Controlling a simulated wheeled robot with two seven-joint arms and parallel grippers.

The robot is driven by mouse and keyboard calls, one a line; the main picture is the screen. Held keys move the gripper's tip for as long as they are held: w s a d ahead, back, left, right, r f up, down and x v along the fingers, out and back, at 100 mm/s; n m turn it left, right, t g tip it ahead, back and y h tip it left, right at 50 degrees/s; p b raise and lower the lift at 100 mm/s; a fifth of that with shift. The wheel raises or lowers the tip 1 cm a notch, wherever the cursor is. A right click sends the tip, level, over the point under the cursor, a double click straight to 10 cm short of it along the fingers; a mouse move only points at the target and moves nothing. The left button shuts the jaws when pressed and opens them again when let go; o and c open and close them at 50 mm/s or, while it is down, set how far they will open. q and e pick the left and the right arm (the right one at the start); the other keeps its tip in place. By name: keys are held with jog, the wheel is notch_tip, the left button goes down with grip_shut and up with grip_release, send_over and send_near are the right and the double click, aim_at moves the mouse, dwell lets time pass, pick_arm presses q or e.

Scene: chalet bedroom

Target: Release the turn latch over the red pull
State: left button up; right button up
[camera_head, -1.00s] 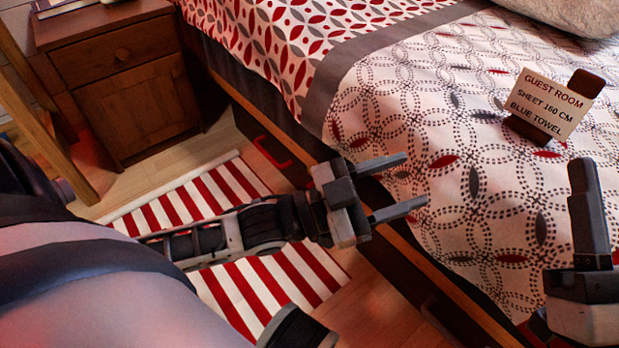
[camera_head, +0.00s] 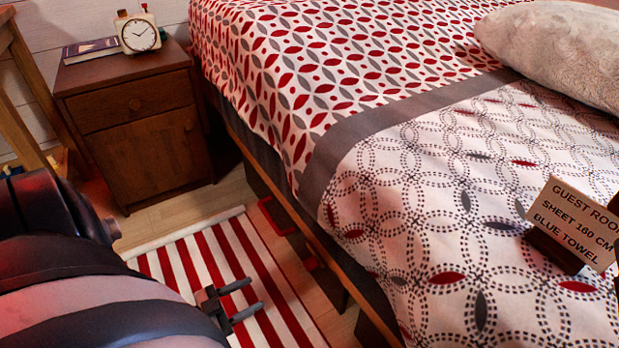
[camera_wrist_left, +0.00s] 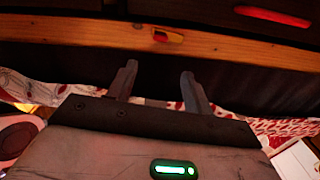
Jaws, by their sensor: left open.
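My left gripper (camera_head: 254,295) is open and empty, low over the striped rug beside the bed. In the left wrist view its two fingers (camera_wrist_left: 158,72) are spread toward the dark bed side and wooden rail. A red pull (camera_head: 276,216) is on the bed's side, beyond the gripper; a long red pull also shows in the wrist view (camera_wrist_left: 272,16). A small red and yellow piece (camera_wrist_left: 168,36), perhaps the turn latch, sits on the wooden rail, apart from the fingers. Its turn position is unclear. My right gripper is out of view.
The bed (camera_head: 400,170) fills the right side, with a sign (camera_head: 575,225) and pillow (camera_head: 560,50) on it. A nightstand (camera_head: 140,125) with a clock (camera_head: 139,32) and book (camera_head: 92,50) stands at back left. The striped rug (camera_head: 200,255) is clear.

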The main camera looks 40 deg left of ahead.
pick_arm(q)
send_near(305, 266)
jog(key=w, duration=0.4)
jog(key=x, duration=0.2)
jog(key=d+b+x, duration=0.1)
jog(key=x, duration=0.1)
jog(key=shift+f, duration=0.1)
jog(key=shift+x, duration=0.85)
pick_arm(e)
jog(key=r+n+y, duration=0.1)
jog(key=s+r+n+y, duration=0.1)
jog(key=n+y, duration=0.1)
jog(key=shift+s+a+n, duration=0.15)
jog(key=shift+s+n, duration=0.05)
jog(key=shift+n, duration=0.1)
pick_arm(q)
jog(key=c, duration=1)
jog(key=shift+r+n, duration=0.2)
jog(key=shift+n, duration=0.2)
jog(key=shift+r+n, duration=0.1)
jog(key=shift+n, duration=0.3)
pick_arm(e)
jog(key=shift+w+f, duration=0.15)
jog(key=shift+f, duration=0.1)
